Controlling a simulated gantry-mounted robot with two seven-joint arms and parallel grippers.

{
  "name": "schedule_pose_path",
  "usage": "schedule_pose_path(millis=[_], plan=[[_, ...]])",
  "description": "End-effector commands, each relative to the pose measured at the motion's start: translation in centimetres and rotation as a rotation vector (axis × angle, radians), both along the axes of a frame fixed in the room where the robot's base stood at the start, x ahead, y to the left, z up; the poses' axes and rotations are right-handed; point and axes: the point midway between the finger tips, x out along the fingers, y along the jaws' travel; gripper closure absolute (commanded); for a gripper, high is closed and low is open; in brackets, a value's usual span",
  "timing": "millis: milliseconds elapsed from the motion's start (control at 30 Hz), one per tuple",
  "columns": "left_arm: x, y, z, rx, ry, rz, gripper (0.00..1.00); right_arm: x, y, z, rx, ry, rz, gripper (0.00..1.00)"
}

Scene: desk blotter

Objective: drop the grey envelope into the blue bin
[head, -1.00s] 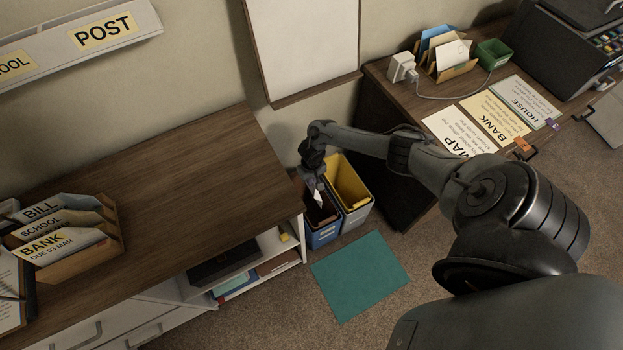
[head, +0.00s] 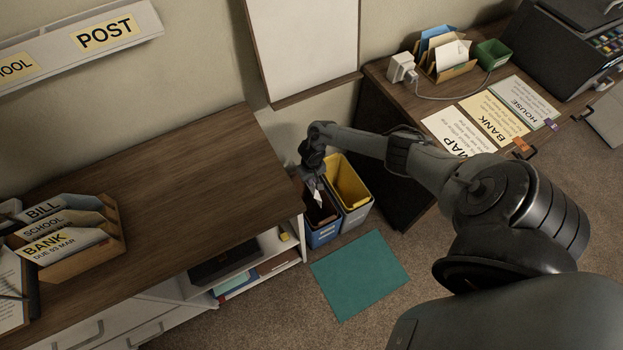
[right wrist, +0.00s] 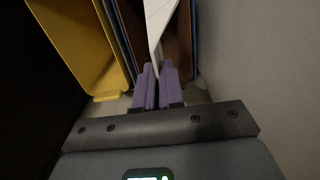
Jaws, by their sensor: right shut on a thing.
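My right gripper (head: 315,186) is shut on the pale grey envelope (head: 318,197), which hangs at the mouth of the blue bin (head: 322,237). In the right wrist view the purple fingers (right wrist: 158,80) pinch the envelope (right wrist: 158,22) on both sides. The bin's brown inside and a blue edge (right wrist: 194,38) show around the envelope there. How deep the envelope reaches into the bin is hard to tell. My left gripper is in neither view.
A grey bin with a yellow inside (head: 350,187) stands right beside the blue one. The wooden cabinet (head: 190,190) is close on the left and the desk (head: 405,95) on the right. A teal mat (head: 360,274) lies on the floor in front.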

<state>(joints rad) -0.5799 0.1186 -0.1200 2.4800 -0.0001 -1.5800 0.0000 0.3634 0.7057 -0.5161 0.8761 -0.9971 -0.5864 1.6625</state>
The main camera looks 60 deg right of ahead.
Motion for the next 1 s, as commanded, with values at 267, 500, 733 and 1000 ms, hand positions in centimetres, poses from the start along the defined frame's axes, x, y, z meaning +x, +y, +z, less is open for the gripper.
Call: schedule_pose_path(millis=[267,500,733,1000], plan=[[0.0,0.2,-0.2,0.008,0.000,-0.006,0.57,0.0,0.0,-0.2,0.000,0.000,0.000,1.00],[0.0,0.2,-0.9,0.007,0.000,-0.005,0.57,0.0,0.0,-1.1,0.000,0.000,-0.001,1.00],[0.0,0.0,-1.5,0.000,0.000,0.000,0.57,0.0,0.0,-2.0,0.000,0.000,-0.001,1.00],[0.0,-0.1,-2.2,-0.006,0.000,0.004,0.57,0.0,0.0,-3.1,0.000,0.000,0.000,1.00]])
